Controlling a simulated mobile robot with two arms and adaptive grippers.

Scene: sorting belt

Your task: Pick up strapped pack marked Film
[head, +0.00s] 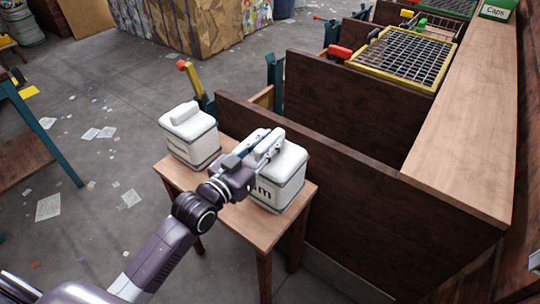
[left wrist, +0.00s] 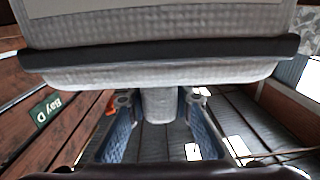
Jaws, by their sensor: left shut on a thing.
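The white strapped pack (head: 291,177) is at the right end of a small wooden table (head: 238,222) in the head view. My arm hides part of its label; only the last letters, fitting "Film", show. My left gripper (head: 262,146) is at the top of this pack, shut on its raised grip. The pack looks upright, at or just over the tabletop. In the left wrist view the pack (left wrist: 160,28) fills the top, with its grip (left wrist: 159,105) between the two blue-padded fingers. My right gripper is not in view.
A second white pack (head: 190,140) stands at the table's left end. A tall wooden partition (head: 370,185) rises close to the right of the held pack. A yellow-framed grid crate (head: 405,55) lies beyond it. Open floor with scattered papers (head: 48,207) is at left.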

